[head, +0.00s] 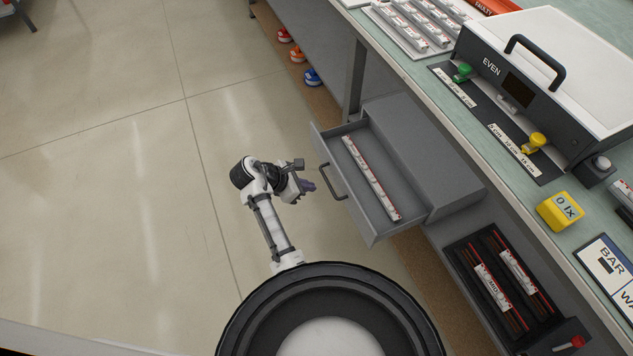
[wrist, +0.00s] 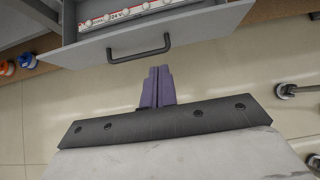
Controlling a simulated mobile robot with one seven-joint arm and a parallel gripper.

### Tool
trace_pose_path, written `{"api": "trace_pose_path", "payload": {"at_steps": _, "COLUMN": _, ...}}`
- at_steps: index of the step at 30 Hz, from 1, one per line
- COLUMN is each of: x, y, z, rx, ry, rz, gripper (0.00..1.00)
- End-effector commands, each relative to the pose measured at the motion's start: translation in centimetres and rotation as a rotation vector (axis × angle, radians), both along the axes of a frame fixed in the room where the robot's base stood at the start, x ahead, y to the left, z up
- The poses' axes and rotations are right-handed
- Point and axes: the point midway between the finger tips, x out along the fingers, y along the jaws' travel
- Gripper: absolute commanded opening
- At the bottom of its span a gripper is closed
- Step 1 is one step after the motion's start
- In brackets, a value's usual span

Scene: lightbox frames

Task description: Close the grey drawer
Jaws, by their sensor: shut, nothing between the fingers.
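The grey drawer (head: 373,218) is pulled out from its grey housing (head: 455,178) under the workbench. Its front panel has a dark handle (head: 331,182), and the handle also shows in the wrist view (wrist: 140,48). A white light strip (head: 370,178) lies inside the drawer. My gripper (head: 308,186) is just in front of the drawer front, left of the handle in the head view. In the wrist view its purple fingers (wrist: 157,86) are together and empty, pointing at the drawer front near the handle. A gap shows between the fingertips and the handle.
The workbench (head: 540,195) carries a large light box (head: 550,75) and a yellow meter (head: 560,210). A black tray (head: 500,285) with strips sits on the lower shelf, right of the drawer. Coloured items (head: 297,54) lie beneath the bench. The floor (head: 130,180) to the left is clear.

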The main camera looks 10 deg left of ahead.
Motion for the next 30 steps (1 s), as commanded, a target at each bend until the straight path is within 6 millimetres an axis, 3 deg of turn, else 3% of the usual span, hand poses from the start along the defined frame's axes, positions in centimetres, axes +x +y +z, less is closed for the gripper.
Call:
{"api": "trace_pose_path", "payload": {"at_steps": 12, "x": 3.0, "y": -5.4, "z": -6.1, "rx": 0.002, "ry": 0.0, "rz": -0.004, "gripper": 0.0}}
{"api": "trace_pose_path", "payload": {"at_steps": 21, "x": 4.8, "y": -8.3, "z": -5.8, "rx": 0.005, "ry": -0.003, "rz": -0.001, "gripper": 0.0}}
{"api": "trace_pose_path", "payload": {"at_steps": 30, "x": 5.0, "y": -8.5, "z": -5.9, "rx": 0.006, "ry": -0.004, "rz": 0.001, "gripper": 0.0}}
